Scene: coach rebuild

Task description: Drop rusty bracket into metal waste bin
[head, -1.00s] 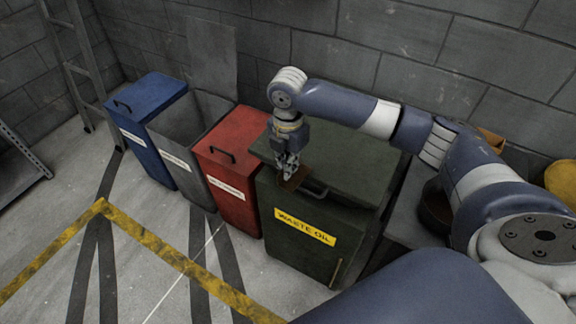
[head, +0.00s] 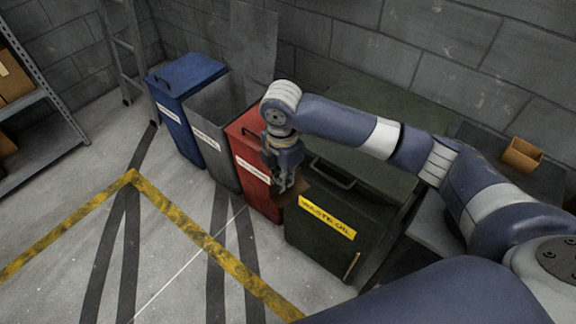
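The grey bin (head: 224,164) stands between the blue bin and the red bin, with its top open. Its white label is too small to read surely; it appears to be the metal waste bin. My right gripper (head: 287,187) points down in front of the red bin and the left edge of the waste oil bin. It appears shut on a small brown piece, the rusty bracket (head: 303,189), which is dark and partly hidden by the fingers. The grey bin is to the left of and behind the gripper. My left gripper is not in view.
A lidded blue bin (head: 178,132), a lidded red bin (head: 254,176) and a dark green waste oil bin (head: 326,264) flank the grey bin. A ladder (head: 126,50) leans at the back left. A shelf (head: 45,157) stands at the left. The floor in front is clear.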

